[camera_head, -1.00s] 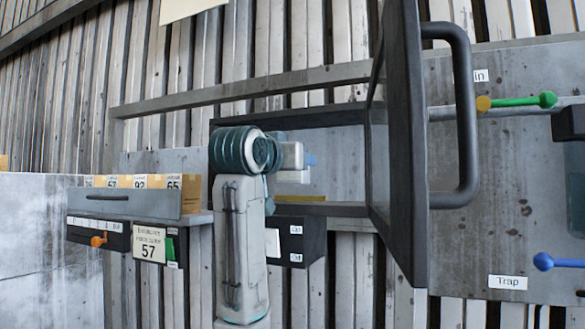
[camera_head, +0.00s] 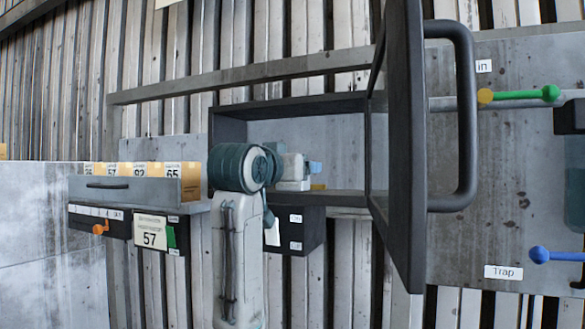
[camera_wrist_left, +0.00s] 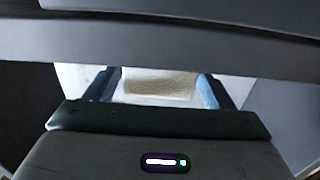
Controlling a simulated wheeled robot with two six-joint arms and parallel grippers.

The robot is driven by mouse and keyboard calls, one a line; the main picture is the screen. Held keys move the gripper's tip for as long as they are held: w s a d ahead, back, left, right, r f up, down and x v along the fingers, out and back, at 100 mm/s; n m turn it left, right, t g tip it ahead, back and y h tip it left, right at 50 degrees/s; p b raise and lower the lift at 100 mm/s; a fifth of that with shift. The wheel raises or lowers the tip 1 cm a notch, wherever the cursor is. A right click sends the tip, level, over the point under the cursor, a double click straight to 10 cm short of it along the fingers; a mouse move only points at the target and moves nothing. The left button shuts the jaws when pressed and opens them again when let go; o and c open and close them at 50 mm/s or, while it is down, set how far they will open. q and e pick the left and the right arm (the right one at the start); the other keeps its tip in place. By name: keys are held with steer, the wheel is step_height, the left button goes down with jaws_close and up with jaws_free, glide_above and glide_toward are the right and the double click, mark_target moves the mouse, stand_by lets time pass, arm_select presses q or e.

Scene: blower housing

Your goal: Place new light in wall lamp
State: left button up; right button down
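I cannot identify a light or a wall lamp in these views. My left gripper (camera_head: 314,168) is at the open dark-framed box (camera_head: 335,140) on the wall, reaching in toward its inside. In the left wrist view my left gripper (camera_wrist_left: 158,90) has its two blue fingers wide apart. A pale cream block (camera_wrist_left: 160,84) lies between them, with a gap visible on each side. A small yellow piece (camera_head: 318,187) shows just below the fingers in the head view, mostly hidden by my arm.
The box's black-framed door (camera_head: 405,150) stands open, with a large handle (camera_head: 467,120). A grey drawer unit (camera_head: 130,190) with numbered boxes (camera_head: 190,181) is at the left. A green lever (camera_head: 525,94) and a blue lever (camera_head: 560,256) are on the right panel.

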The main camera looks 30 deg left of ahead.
arm_select(q)
steer(key=shift+r, duration=0.3)
steer(key=s+b, duration=0.5)
steer(key=s, duration=0.7)
steer(key=shift+d, duration=0.35)
arm_select(e)
step_height(320, 180, down, 5)
steer(key=shift+f, duration=0.2)
arm_select(q)
steer(key=shift+f, duration=0.2)
